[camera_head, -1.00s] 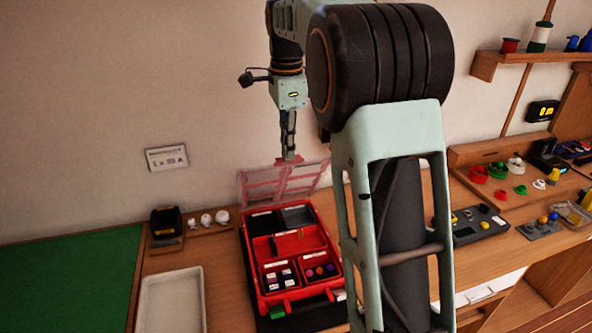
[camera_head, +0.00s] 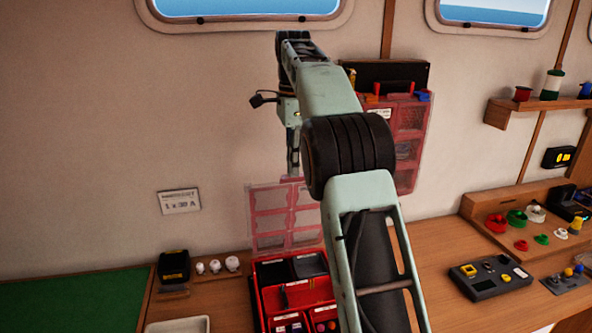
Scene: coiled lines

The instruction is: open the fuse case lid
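The fuse case (camera_head: 262,298) is a red box with black and red compartments on the wooden bench. Its clear pinkish lid (camera_head: 268,217) is open and stands up roughly upright at the case's back edge, so the inside shows. My gripper (camera_head: 292,168) points down at the lid's top edge, beside a small red part there. Whether it touches or holds the lid is too small to tell, and its finger opening is not clear. My arm hides the right side of the case and part of the lid; the picture's bottom edge cuts off the front.
A second red clear-fronted case (camera_head: 410,145) hangs on the wall behind my arm. Left of the fuse case are a black-yellow device (camera_head: 174,265), white knobs (camera_head: 216,266), a white tray (camera_head: 180,325) and a green mat (camera_head: 75,298). A dark control box (camera_head: 490,277) lies to the right.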

